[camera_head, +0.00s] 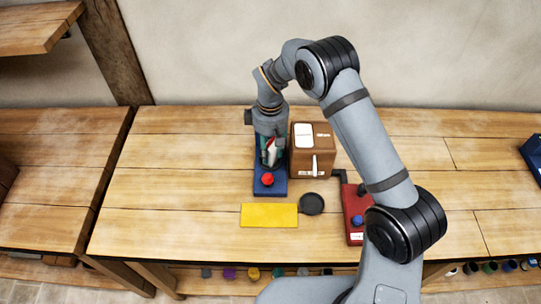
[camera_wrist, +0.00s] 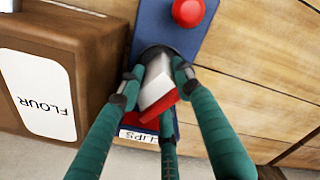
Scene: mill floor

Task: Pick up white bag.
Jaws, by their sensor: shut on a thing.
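The white bag (camera_wrist: 156,82), with a red part along its lower edge, is between the three green fingers of my gripper (camera_wrist: 158,90) in the wrist view. The fingers are shut on it. In the head view the bag (camera_head: 271,150) shows as a small white and red patch at my gripper (camera_head: 267,153), over the far part of a blue base with a red button (camera_head: 266,190). The fingers partly hide the bag. I cannot tell whether it touches the base.
A brown flour box (camera_head: 325,160) stands close to the right of my gripper. A red base with a blue button (camera_head: 354,222), a yellow plate (camera_head: 262,215) and a dark round dish (camera_head: 311,203) lie nearer. The wooden table (camera_head: 170,180) is clear on the left.

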